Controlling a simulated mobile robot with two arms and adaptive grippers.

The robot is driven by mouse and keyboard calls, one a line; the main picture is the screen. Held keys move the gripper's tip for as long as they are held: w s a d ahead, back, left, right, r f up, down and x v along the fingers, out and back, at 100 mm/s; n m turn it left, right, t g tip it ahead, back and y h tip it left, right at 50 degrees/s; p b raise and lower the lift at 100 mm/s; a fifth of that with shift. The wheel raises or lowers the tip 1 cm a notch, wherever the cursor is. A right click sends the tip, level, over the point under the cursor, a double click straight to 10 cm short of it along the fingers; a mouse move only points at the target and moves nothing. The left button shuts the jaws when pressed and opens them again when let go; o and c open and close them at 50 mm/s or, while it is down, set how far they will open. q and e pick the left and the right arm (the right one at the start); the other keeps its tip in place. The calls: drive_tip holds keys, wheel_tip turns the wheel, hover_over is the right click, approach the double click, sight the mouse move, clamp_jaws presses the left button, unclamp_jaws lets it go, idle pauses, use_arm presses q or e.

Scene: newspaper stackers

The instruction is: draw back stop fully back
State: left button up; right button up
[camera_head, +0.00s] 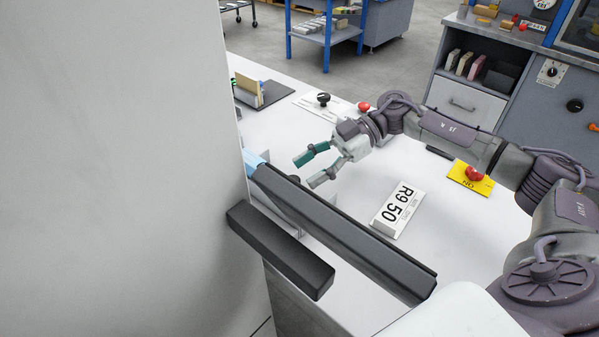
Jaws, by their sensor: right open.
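My right gripper (307,172) reaches in from the right over the white worktop. Its two teal-and-grey fingers are apart, with nothing between them. Just below and left of the fingertips is a long dark rail (345,233), running from a light-blue piece (254,162) towards the lower right. A small dark rounded part shows behind the rail, close to the fingertips; it is mostly hidden. I cannot tell for certain which part is the stop. A shorter black bar (280,250) lies in front of the rail. My left gripper is out of view.
A large pale panel (110,170) fills the left side and hides what is behind it. A white "R9 50" sign (397,210) stands on the worktop (350,205). A yellow plate (470,180) has a red button. A black knob (323,99) and red knob (363,106) are farther back.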

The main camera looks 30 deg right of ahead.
drive_tip(key=shift+x, duration=1.45)
drive_tip(key=shift+c, duration=0.4)
clamp_jaws()
drive_tip(key=shift+d, duration=0.1)
